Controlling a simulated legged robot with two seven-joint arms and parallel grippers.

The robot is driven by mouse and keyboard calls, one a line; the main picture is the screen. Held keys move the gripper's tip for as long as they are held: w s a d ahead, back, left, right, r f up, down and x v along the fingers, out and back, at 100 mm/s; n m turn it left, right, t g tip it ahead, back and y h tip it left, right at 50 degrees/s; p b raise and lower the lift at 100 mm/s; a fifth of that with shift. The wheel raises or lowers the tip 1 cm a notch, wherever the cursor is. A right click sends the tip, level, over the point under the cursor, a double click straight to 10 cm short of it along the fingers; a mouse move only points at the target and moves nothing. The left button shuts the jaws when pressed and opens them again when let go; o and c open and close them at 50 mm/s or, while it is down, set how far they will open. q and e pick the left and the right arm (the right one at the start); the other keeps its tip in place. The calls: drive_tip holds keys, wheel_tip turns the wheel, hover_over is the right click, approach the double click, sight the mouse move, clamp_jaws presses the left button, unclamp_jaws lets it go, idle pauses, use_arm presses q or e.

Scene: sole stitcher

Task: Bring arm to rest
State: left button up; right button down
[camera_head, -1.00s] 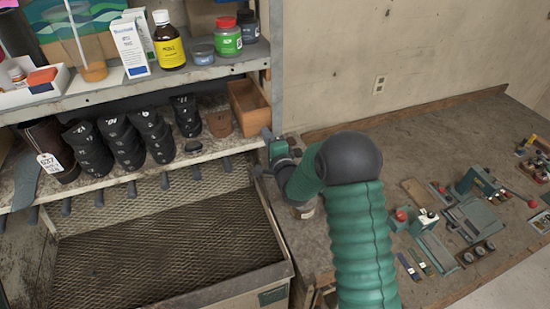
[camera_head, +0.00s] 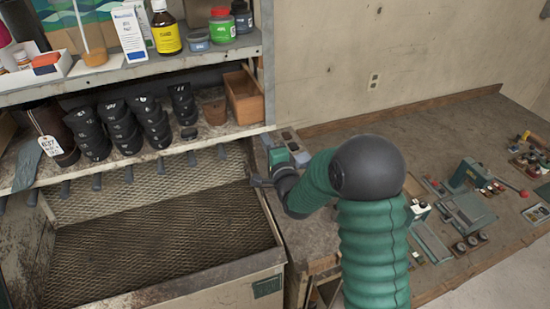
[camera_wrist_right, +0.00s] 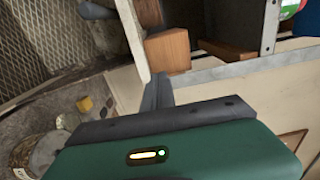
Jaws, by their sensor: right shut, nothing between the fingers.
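My right arm, in a green ribbed sleeve with a dark elbow, reaches across the workbench in the head view. Its gripper (camera_head: 262,182) is shut and empty, above the right edge of the mesh-floored bin and below the end of the shelf. In the right wrist view its dark fingers (camera_wrist_right: 158,90) lie together with nothing between them. My left arm and gripper are not in view.
The metal bin (camera_head: 200,280) lies left of the gripper. Above it, a shelf holds several black stacked pieces and a wooden box (camera_head: 243,95). The workbench (camera_head: 440,120) carries a green machine (camera_head: 470,175) and small parts at the right.

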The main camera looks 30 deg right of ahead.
drive_tip(key=s+a+b, duration=0.1)
drive_tip(key=s+a, duration=0.3)
drive_tip(key=s+a+f+n+g+y+b, duration=0.25)
drive_tip(key=s+a+f+n+g, duration=0.2)
drive_tip(key=f+n, duration=0.35)
drive_tip(key=s+a+f+n+g+y+b, duration=0.1)
drive_tip(key=s+a+f+n+g+b, duration=0.3)
drive_tip(key=f, duration=0.7)
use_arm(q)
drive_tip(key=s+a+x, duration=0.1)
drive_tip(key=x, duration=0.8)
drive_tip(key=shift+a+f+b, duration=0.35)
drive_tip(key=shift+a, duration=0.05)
use_arm(e)
drive_tip(key=s+a+f+n+g, duration=0.2)
drive_tip(key=s+n+g, duration=0.1)
drive_tip(key=s, duration=0.4)
drive_tip(key=s+a+f+n+g, duration=0.2)
drive_tip(key=s+a+n+g, duration=0.1)
drive_tip(key=s+n, duration=0.2)
drive_tip(key=shift+s+a+f+n, duration=0.2)
drive_tip(key=shift+s+n, duration=0.2)
drive_tip(key=shift+s, duration=0.65)
